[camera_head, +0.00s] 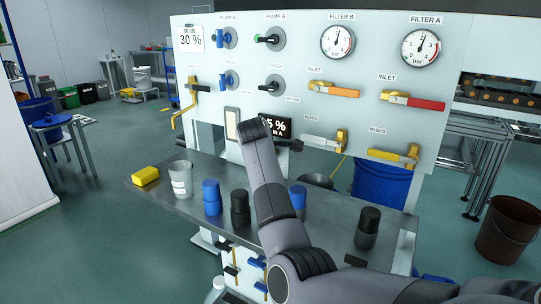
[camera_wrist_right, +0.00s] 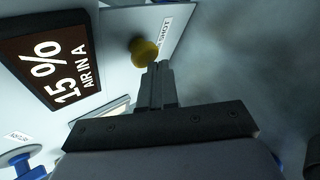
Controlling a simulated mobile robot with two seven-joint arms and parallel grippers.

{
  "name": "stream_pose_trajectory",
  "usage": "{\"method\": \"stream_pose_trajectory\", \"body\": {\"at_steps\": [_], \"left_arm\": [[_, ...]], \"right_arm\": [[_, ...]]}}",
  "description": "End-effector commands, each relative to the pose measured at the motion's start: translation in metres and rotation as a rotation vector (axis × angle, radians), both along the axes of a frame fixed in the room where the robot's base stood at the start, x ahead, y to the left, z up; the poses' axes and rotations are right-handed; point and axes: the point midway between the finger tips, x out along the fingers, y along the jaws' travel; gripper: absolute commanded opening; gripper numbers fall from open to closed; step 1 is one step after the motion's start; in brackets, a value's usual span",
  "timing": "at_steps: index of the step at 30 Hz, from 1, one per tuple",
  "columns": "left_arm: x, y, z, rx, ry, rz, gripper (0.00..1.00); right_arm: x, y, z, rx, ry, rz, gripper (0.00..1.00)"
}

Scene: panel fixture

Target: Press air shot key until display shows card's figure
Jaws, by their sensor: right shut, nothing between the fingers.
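The card (camera_head: 189,38) at the upper left of the panel reads "30 %"; its small top line is too fine to read. The dark display (camera_wrist_right: 52,62) reads "15 % AIR IN A" in the right wrist view. In the head view my right arm hides part of the display (camera_head: 279,127). A round yellow key (camera_wrist_right: 145,51) sits on the panel beside the display, next to a small label (camera_wrist_right: 166,32). My right gripper (camera_wrist_right: 157,68) is shut and empty, its fingertips at the key's edge; I cannot tell whether they touch. My left gripper is not in view.
The panel (camera_head: 300,75) carries gauges, knobs and valve levers. A blue bucket (camera_head: 381,187) stands behind the bench.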

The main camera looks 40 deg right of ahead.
Motion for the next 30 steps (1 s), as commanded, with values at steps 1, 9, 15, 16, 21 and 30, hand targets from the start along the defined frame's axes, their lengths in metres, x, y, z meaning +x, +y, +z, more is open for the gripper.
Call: {"method": "stream_pose_trajectory", "body": {"at_steps": [1, 9, 15, 16, 21, 30], "left_arm": [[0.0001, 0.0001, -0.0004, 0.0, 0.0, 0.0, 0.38], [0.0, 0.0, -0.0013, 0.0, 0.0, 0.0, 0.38], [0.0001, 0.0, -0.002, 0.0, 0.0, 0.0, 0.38], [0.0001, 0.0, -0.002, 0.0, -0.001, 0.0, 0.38], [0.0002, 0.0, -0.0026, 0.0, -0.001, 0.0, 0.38], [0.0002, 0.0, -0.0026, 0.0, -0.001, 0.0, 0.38]], "right_arm": [[0.0003, -0.0008, 0.0, 0.0, 0.0, 0.0, 0.0], [0.0016, -0.0041, 0.0002, -0.001, 0.0, -0.001, 0.0], [0.0025, -0.0066, 0.0003, -0.001, 0.0, -0.001, 0.0], [0.0026, -0.0069, 0.0003, -0.001, 0.0, -0.001, 0.0], [0.0033, -0.0092, 0.0002, -0.002, 0.0, -0.001, 0.0], [0.0034, -0.0101, 0.0003, -0.002, 0.0, -0.002, 0.0]]}}
